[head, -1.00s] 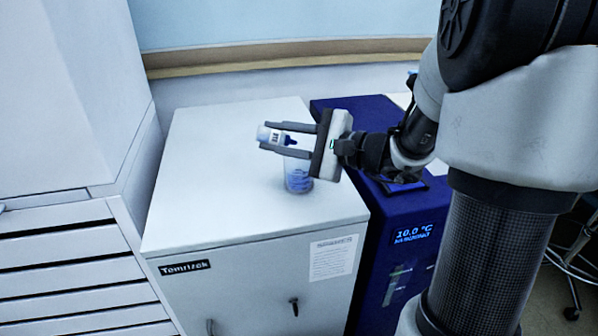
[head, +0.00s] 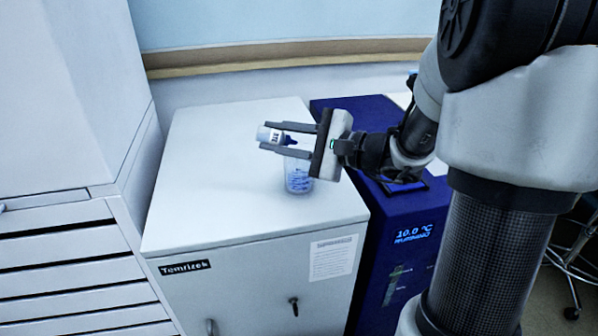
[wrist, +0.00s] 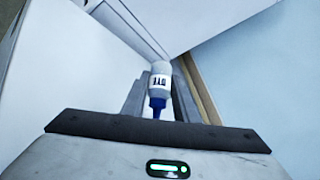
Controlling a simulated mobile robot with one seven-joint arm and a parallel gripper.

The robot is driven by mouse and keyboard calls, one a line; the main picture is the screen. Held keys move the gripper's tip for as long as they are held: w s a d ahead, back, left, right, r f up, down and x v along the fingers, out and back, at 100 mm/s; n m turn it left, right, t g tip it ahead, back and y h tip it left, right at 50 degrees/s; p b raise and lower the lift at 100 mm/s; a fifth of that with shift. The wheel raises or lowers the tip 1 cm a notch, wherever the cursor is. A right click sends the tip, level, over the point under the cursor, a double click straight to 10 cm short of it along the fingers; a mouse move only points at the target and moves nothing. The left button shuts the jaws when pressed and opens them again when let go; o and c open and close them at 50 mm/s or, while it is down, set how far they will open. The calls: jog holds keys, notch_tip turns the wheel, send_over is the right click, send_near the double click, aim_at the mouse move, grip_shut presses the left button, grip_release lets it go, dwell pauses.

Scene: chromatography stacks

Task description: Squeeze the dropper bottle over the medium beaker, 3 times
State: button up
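The dropper bottle (head: 272,136) is white with a dark label and a blue tip. My gripper (head: 273,140) is shut on it, with one finger on each side. The bottle lies tipped over, its blue tip towards my palm. In the wrist view the bottle (wrist: 160,82) sits between the fingers, blue tip nearest the palm. A clear beaker (head: 299,181) with blue markings stands upright on the white cabinet, below my gripper and the bottle tip. The gripper hides part of its upper rim. Its contents are too small to tell.
The white cabinet top (head: 215,190) is clear left of the beaker. A dark blue device (head: 395,235) showing 10.0 °C stands at its right, under my arm. A tall white cabinet (head: 65,110) with drawers below rises at the left. The wall is behind.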

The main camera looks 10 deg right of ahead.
jog(key=shift+b, duration=0.4)
dwell(0.5)
grip_shut()
dwell(0.7)
grip_release()
dwell(0.7)
